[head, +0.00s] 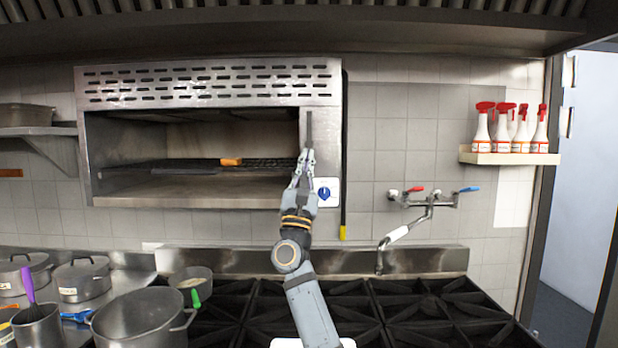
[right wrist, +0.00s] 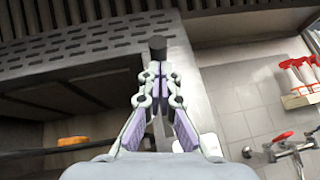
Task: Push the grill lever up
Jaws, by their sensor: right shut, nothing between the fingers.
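The steel grill (head: 210,85) hangs on the tiled wall, with an open front. A dark grill lever or its slot (head: 309,127) shows on its right front panel, just above my right gripper (head: 305,156). In the right wrist view a dark block (right wrist: 157,46), likely the lever's end, shows just beyond the tips of my right gripper (right wrist: 158,72). The gripper is shut, with nothing between its fingers, and points up. I cannot tell whether it touches the lever. My left gripper is not in view.
An orange-brown piece (head: 231,162) lies on the grill's rack. A black rod with a yellow end (head: 343,232) hangs at the grill's right side. A wall tap (head: 420,212) and a shelf of spray bottles (head: 510,158) are right. Pots (head: 140,325) stand lower left beside black burners (head: 440,310).

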